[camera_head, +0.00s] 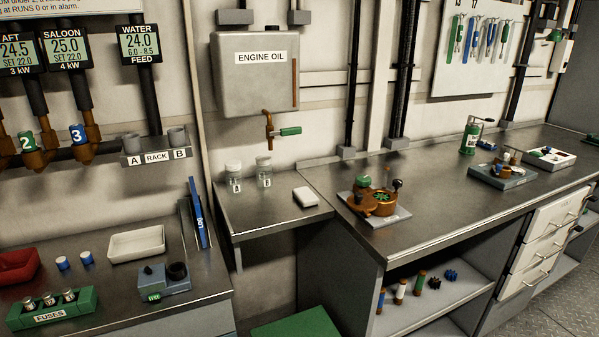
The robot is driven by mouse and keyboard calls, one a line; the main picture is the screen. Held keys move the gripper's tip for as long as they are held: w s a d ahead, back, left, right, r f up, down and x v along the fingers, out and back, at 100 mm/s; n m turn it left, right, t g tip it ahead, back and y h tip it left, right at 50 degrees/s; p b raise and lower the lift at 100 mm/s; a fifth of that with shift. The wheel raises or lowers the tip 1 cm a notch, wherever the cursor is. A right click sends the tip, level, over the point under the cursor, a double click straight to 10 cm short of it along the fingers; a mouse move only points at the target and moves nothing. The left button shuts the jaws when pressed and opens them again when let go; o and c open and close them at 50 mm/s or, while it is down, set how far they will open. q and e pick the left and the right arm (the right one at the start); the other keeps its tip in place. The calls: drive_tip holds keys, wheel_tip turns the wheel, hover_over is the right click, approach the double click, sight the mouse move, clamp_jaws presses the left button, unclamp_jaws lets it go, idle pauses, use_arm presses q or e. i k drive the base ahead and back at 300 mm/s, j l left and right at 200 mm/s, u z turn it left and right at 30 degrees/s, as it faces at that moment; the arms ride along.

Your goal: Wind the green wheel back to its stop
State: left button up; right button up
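A bronze-coloured fitting (379,208) stands on a light square plate (398,217) on the steel worktop, right of centre. A small green star-shaped wheel (383,196) lies on top of its round body. A second green round part (363,183) sits at its back left, and a dark knob (397,184) stands up at its right. I cannot tell the wheel's turn position or where its stop is. Neither of my grippers is in view, and nothing is seen touching the fitting.
The worktop (450,205) right of the fitting is clear up to a grey tray (503,176).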

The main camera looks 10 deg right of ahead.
sight(363, 181)
drive_tip(key=i+l+u, duration=0.1)
drive_tip(key=l+u, duration=0.35)
drive_tip(key=l, duration=0.15)
drive_tip(key=l+u, duration=0.45)
drive_tip(key=k+l+u, duration=0.1)
drive_tip(key=l+u, duration=0.35)
drive_tip(key=l, duration=0.25)
